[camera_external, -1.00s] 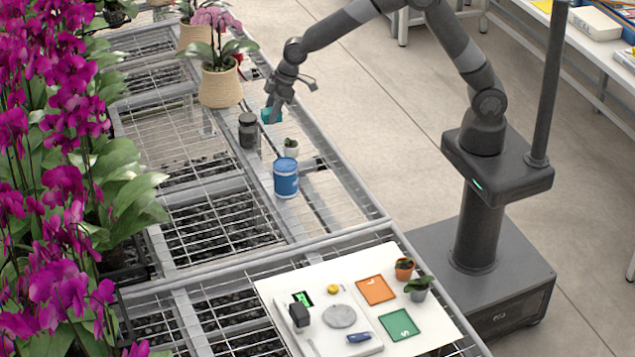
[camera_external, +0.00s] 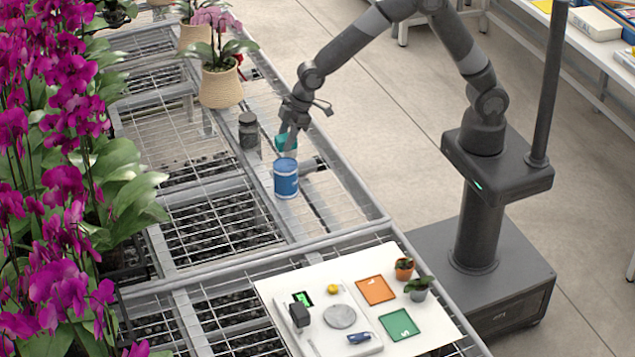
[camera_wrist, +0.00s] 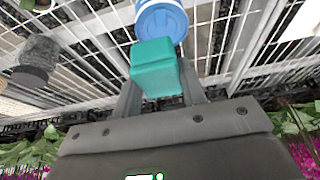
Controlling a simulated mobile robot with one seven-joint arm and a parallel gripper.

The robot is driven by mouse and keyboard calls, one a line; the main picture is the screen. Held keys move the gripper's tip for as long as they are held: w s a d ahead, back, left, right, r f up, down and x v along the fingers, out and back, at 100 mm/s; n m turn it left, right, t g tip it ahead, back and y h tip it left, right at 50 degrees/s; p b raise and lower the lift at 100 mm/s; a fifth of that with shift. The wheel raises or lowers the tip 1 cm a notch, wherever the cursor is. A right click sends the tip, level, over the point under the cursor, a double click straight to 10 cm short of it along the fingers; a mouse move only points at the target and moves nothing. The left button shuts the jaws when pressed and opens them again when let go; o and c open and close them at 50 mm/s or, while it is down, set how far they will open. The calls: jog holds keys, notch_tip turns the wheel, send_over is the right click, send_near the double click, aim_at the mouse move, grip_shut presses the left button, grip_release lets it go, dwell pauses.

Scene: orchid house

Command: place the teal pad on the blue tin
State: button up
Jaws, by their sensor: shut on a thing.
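The teal pad (camera_external: 286,141) is held between the fingers of my gripper (camera_external: 287,134), which is shut on it. In the wrist view the teal pad (camera_wrist: 154,66) shows as a block between the two fingers (camera_wrist: 160,95). The blue tin (camera_external: 286,179) stands upright on the bench, just below and in front of the pad in the external view. In the wrist view the blue tin (camera_wrist: 160,18) is right beyond the pad and partly cut off by the top edge. I cannot tell whether pad and tin touch.
A dark jar (camera_external: 249,131) stands left of my gripper; it also shows in the wrist view (camera_wrist: 37,58). A potted pink orchid (camera_external: 221,86) stands behind it. A white board (camera_external: 377,267) with pads and small pots lies in front. Wire mesh surrounds the tin.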

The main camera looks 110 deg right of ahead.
aim_at(285, 164)
jog(key=shift+w+a+f, duration=0.4)
jog(key=shift+a+f, duration=0.05)
jog(key=shift+a, duration=0.05)
jog(key=shift+f, duration=1.95)
jog(key=shift+f, duration=0.15)
jog(key=o, duration=1)
jog(key=shift+c, duration=0.2)
